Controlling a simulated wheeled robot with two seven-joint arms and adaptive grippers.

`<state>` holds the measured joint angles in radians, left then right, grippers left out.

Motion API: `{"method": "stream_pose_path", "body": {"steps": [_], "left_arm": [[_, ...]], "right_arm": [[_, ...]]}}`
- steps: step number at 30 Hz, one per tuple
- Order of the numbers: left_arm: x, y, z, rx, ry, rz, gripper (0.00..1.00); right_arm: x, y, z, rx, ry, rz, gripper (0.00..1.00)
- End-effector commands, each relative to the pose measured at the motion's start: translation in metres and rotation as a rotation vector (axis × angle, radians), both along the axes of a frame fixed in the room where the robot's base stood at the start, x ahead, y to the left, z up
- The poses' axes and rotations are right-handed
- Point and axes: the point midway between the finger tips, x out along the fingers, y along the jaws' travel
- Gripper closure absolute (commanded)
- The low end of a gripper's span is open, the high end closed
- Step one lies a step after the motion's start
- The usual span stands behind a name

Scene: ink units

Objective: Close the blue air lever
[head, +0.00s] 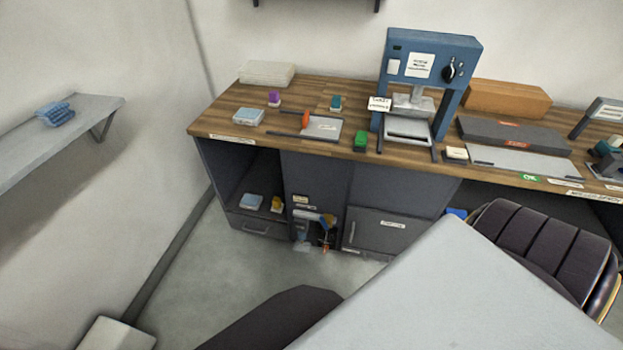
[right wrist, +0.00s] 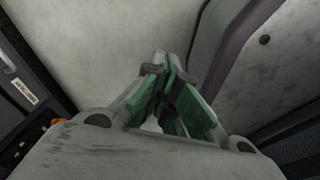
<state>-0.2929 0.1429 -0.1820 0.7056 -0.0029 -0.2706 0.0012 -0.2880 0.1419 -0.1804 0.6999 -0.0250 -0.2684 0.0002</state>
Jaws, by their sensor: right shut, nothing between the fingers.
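A low open recess in the bench front holds small fittings (head: 315,232) in blue, grey and orange in the head view. An orange part (right wrist: 58,122) shows at the lower left of that view, apart from the fingers. My right gripper cannot be made out in the head view, and my left gripper is in neither view.
A wooden bench (head: 228,122) carries a blue press (head: 387,62), trays and small coloured items. Beside the recess are an open shelf bay on the left and a grey labelled door (head: 376,232) on the right.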

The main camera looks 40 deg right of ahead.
Motion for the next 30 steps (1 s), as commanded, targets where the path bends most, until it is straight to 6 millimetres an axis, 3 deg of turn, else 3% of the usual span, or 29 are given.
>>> {"method": "stream_pose_path", "body": {"steps": [12,30], "left_arm": [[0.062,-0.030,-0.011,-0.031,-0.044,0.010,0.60],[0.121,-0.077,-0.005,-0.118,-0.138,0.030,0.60]], "right_arm": [[0.073,0.017,-0.013,-0.033,-0.060,0.076,1.00],[0.181,0.009,-0.009,-0.246,-0.216,0.350,1.00]]}}
